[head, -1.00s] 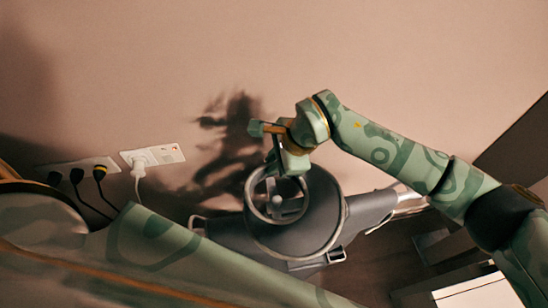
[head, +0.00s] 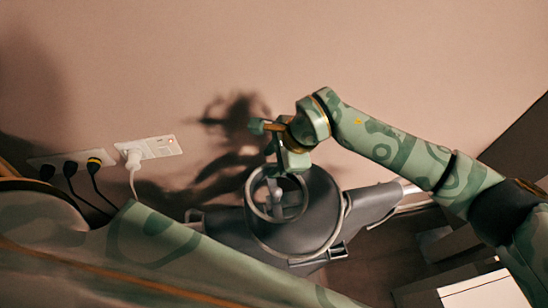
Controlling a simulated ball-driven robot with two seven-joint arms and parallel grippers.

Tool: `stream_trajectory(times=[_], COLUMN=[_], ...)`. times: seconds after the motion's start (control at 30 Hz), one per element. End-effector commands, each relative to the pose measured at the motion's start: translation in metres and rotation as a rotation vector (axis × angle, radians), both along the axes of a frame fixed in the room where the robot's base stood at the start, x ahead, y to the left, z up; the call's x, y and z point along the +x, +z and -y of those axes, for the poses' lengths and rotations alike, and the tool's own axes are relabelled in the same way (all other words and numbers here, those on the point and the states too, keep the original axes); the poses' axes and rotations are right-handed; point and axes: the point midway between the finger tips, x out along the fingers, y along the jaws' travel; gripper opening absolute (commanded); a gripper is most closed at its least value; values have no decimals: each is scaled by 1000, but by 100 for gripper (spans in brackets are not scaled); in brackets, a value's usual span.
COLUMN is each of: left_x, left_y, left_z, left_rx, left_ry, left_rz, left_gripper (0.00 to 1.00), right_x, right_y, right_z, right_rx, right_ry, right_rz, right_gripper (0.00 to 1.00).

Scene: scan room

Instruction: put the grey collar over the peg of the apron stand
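The grey collar, a thin ring (head: 251,201), hangs below my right gripper (head: 279,167) in the middle of the head view. The gripper's fingers appear closed on the ring's upper edge. The apron stand (head: 318,218) is behind and below it, with a dark grey rounded top edged by a pale rim. A short grey peg (head: 280,206) shows through the ring's opening. From this angle I cannot tell whether the ring is around the peg or in front of it. My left arm crosses the lower left; its gripper is not in view.
The pinkish wall (head: 400,50) is close behind the stand. A socket plate (head: 160,146) with a white plug and another with dark plugs and cables are at left. A white-topped cabinet (head: 485,291) stands at lower right.

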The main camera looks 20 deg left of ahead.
Motion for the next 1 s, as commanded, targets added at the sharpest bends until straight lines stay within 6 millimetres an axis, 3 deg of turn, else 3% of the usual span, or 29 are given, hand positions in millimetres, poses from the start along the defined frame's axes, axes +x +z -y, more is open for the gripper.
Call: stream_trajectory(times=[0.27, 0.7, 1.0], left_x=[0, -1, -1], left_y=[-4, -30, -35], left_z=[0, 0, 0], left_rx=[0, 0, 0], left_ry=[0, 0, 0], left_rz=[0, -2, -3], left_gripper=[47, 47, 47], right_x=[2, 7, 7], right_y=[14, 114, 147], right_z=[7, 54, 68], right_rx=[0, 0, 0], right_ry=[0, -1, 0], right_rz=[2, 5, 0], right_gripper=[41, 41, 41])
